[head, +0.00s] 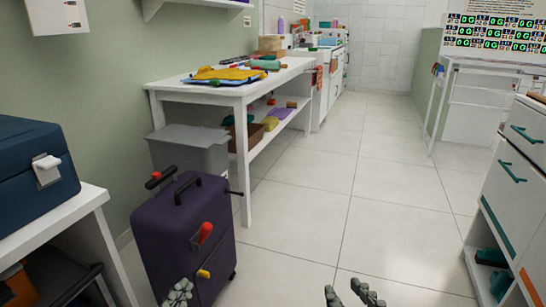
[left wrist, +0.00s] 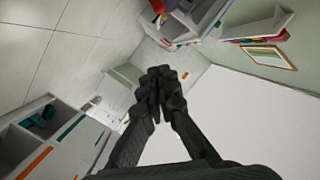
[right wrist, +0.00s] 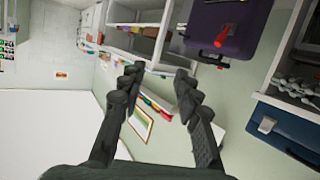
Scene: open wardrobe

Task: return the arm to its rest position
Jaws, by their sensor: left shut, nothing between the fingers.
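My left gripper (head: 178,293) shows at the bottom edge of the head view, in front of the purple suitcase. In the left wrist view its fingertips (left wrist: 160,80) are together with nothing between them. My right gripper (head: 350,293) is at the bottom edge, right of centre, over the bare floor. In the right wrist view its fingers (right wrist: 158,85) stand apart with nothing held between them. Most of both arms is out of the head view.
A purple suitcase (head: 180,235) stands upright at the left, beside a grey bin (head: 190,145) and a white table (head: 240,95). A blue case (head: 35,170) sits on a low shelf unit. White drawers (head: 515,170) are at the right. The tiled floor (head: 330,190) between is clear.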

